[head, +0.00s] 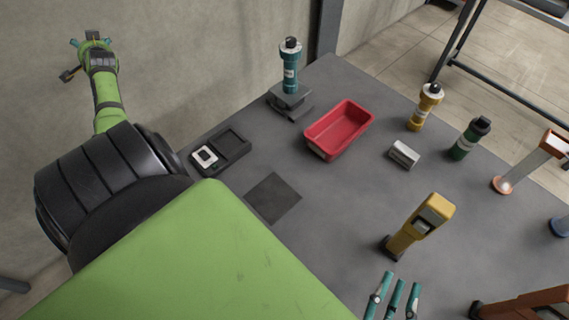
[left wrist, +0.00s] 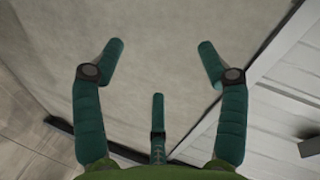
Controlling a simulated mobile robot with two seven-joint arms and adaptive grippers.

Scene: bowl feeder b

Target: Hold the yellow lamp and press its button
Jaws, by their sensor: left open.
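Two yellow things stand on the grey table, and I cannot tell for sure which is the lamp. The nearer yellow device (head: 413,229) has a boxy tilted head with a grey front and a dark foot. The farther one is a yellow cylinder (head: 422,108) with a white and dark top. No button is clear on either. My right gripper (head: 393,292) is at the bottom edge, in front of the nearer one and apart from it, fingers spread and empty. My left gripper (head: 91,44) is open and empty, far off at upper left; its spread fingers (left wrist: 160,85) fill the left wrist view.
On the table (head: 330,220) are a red bin (head: 352,137), a teal cylinder (head: 290,65) on a grey stand, a dark tray (head: 234,145), a small grey block (head: 404,154), a green cylinder (head: 468,140) and an orange-based post (head: 520,168). The front middle is clear.

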